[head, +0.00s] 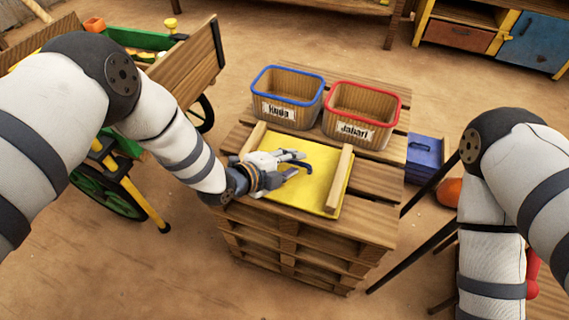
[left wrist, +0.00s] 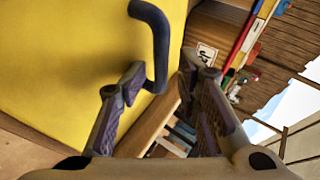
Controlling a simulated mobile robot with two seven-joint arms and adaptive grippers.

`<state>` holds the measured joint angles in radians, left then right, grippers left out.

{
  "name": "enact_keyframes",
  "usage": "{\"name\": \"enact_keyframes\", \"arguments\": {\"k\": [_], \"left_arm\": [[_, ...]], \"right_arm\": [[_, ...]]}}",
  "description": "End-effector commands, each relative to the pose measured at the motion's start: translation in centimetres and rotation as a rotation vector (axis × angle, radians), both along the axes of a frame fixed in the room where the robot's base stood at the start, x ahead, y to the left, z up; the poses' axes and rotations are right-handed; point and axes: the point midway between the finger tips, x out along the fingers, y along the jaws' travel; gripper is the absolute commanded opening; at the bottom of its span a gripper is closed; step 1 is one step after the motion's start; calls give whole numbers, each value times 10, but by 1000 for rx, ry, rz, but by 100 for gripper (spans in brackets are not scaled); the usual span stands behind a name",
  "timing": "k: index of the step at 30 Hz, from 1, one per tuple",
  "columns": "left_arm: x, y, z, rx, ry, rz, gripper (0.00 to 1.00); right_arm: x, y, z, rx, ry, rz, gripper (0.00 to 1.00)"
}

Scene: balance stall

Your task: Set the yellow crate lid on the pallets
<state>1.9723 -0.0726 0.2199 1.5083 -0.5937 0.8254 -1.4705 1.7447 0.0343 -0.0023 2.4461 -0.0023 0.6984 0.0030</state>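The yellow crate lid (head: 302,196) appears to lie flat on top of the stacked wooden pallets (head: 377,222), between two wooden strips. A dark bent handle (head: 308,169) stands up from the lid. My left gripper (head: 302,162) is over the lid, at the handle. In the left wrist view my left gripper (left wrist: 165,80) has its fingers apart. The handle (left wrist: 158,40) rises by the left finger's tip there, and the yellow lid (left wrist: 60,60) fills the left side. I cannot tell whether the finger touches the handle. My right gripper is out of view.
A blue-rimmed basket (head: 286,97) and a red-rimmed basket (head: 361,112) stand behind the lid on the pallets. A wooden cart (head: 190,62) is at the left. A blue box (head: 424,155) and an orange round thing (head: 449,191) are right of the pallets.

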Motion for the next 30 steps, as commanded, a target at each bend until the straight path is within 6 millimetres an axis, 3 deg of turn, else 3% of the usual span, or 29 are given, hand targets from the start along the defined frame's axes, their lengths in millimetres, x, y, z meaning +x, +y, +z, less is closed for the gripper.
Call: {"name": "enact_keyframes", "arguments": {"k": [5,13,20,24,26,29,30], "left_arm": [[-15,17,22,2,-7,1,31],[-57,56,58,1,-10,1,31],[-74,70,65,-1,-4,0,31],[-84,75,56,-14,56,36,31],[-109,88,33,-48,219,151,31],[-196,127,-18,-128,662,540,31],[-239,145,-33,-150,837,739,31]], "right_arm": [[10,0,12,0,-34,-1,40],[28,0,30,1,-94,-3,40],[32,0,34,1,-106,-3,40],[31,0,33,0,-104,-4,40],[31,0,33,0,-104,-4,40],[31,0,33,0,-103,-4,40],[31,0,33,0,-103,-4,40]]}}
